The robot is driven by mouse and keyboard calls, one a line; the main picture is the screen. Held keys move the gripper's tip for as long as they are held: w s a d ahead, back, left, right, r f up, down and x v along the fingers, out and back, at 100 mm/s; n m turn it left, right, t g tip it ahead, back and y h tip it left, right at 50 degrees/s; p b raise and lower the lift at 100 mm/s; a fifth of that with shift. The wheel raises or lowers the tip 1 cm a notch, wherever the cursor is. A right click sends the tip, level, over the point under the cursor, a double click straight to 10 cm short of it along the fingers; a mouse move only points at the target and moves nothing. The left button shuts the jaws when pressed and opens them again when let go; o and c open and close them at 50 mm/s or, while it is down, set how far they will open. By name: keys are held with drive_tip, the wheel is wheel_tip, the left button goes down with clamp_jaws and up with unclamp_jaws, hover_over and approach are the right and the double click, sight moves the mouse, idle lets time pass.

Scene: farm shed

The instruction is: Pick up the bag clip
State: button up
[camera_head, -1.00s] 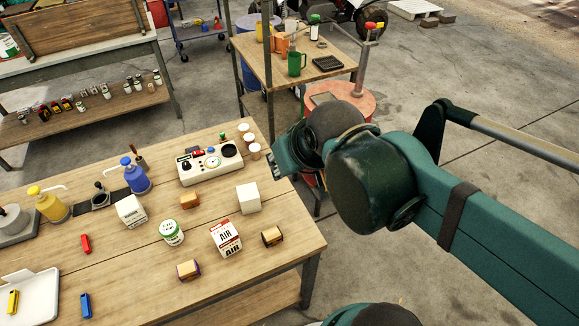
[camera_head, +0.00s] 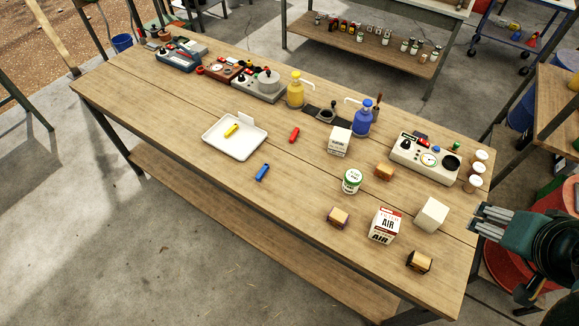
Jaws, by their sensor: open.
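Three small, narrow objects of similar shape could each be a bag clip; they are too small to tell for sure. A yellow one (camera_head: 231,130) lies in a white tray (camera_head: 250,152), a red one (camera_head: 294,135) lies on the wooden table right of the tray, and a blue one (camera_head: 262,172) lies on the table in front of it. My gripper (camera_head: 477,221) is at the right edge of the view, by the table's right end, far from all three. It is open, with nothing seen between its fingers.
A white box (camera_head: 431,214), an AIR box (camera_head: 385,226), a green-and-white can (camera_head: 351,181) and small brown blocks stand between my gripper and the clip-like pieces. Yellow (camera_head: 296,90) and blue (camera_head: 363,118) bottles and instruments line the back. The table's front left is clear.

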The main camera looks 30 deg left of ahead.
drive_tip(key=shift+a, duration=0.1)
drive_tip(key=w+a+f+n+g+y, duration=0.1)
drive_tip(key=w+a+n, duration=0.25)
drive_tip(key=a, duration=0.75)
drive_tip(key=w+a+f+n+g, duration=0.25)
drive_tip(key=w+a, duration=0.25)
drive_tip(key=a, duration=0.5)
drive_tip(key=w+a+n+g+y, duration=0.1)
drive_tip(key=w+a+n, duration=0.35)
drive_tip(key=a, duration=0.65)
drive_tip(key=s+a+f+n+g, duration=0.1)
drive_tip(key=s+a+f+n, duration=0.2)
drive_tip(key=a+f, duration=0.3)
drive_tip(key=s+a+f+n+h, duration=0.1)
drive_tip(key=s+a+f, duration=0.3)
drive_tip(key=a, duration=1.2)
drive_tip(key=s+a+f+n+g+h, duration=0.1)
drive_tip(key=s+a+f+n, duration=0.2)
drive_tip(key=a+f, duration=0.7)
drive_tip(key=shift+s+a+n+g+b, duration=0.2)
drive_tip(key=shift+a+n+g+b, duration=0.15)
drive_tip(key=shift+a+n, duration=0.45)
drive_tip(key=shift+d, duration=0.1)
